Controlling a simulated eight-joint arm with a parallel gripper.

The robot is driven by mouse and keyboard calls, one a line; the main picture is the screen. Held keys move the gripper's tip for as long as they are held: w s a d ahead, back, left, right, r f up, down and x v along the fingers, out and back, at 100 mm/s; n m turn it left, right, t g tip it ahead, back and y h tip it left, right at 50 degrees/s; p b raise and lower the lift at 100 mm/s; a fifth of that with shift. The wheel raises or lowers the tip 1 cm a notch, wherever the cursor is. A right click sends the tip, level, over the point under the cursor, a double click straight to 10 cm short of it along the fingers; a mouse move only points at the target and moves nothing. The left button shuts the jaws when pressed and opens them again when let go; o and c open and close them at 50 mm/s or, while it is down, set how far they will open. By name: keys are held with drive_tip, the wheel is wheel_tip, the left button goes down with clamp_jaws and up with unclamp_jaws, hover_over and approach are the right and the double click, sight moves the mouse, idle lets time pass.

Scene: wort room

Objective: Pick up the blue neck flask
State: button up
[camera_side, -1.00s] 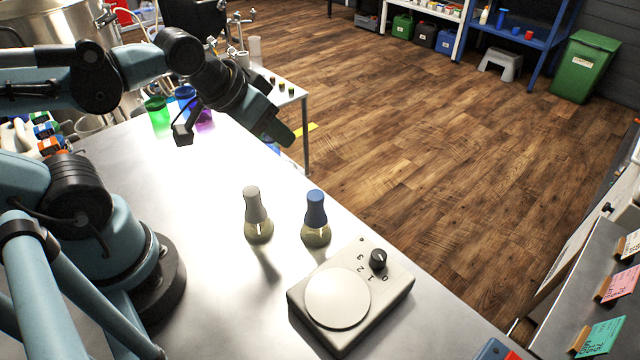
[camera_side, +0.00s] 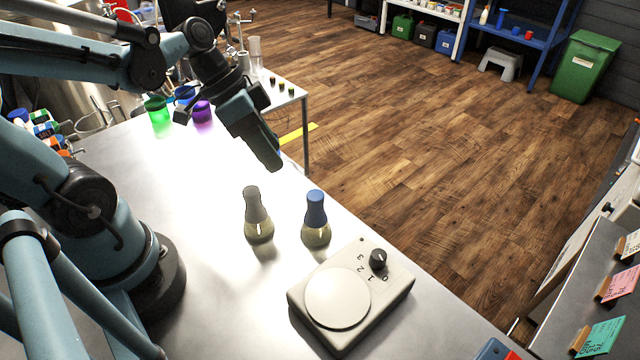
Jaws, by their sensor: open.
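The blue neck flask (camera_side: 316,219) stands upright on the metal bench, with a blue neck and a clear body holding pale liquid. A similar flask with a grey neck (camera_side: 257,214) stands upright just to its left. My gripper (camera_side: 272,160) is above the bench, up and to the left of the blue neck flask, pointing downward and clear of both flasks. It holds nothing that I can see. Its two fingers overlap from this side, so the gap between them is hidden.
A white hotplate-like device (camera_side: 350,297) with a black knob sits close in front of the flasks. Green (camera_side: 158,112) and purple (camera_side: 202,112) cups stand at the bench's far end. The bench's right edge (camera_side: 376,232) runs close by the blue neck flask. The bench left of the flasks is clear.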

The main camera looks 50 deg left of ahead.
sight(312, 193)
drive_tip(key=d+f+m+h, duration=0.1)
drive_tip(key=d+m+h, duration=0.1)
drive_tip(key=d+m, duration=0.1)
drive_tip(key=d+f+m+h, duration=0.1)
drive_tip(key=d+m+h, duration=0.1)
drive_tip(key=m+h, duration=0.1)
drive_tip(key=d+f+m+h, duration=0.1)
drive_tip(key=d+m+h, duration=0.1)
drive_tip(key=d+m, duration=0.1)
drive_tip(key=shift+w+d+m+g, duration=0.3)
drive_tip(key=shift+w+m+g, duration=0.1)
drive_tip(key=shift+m, duration=0.2)
idle(0.3)
clamp_jaws()
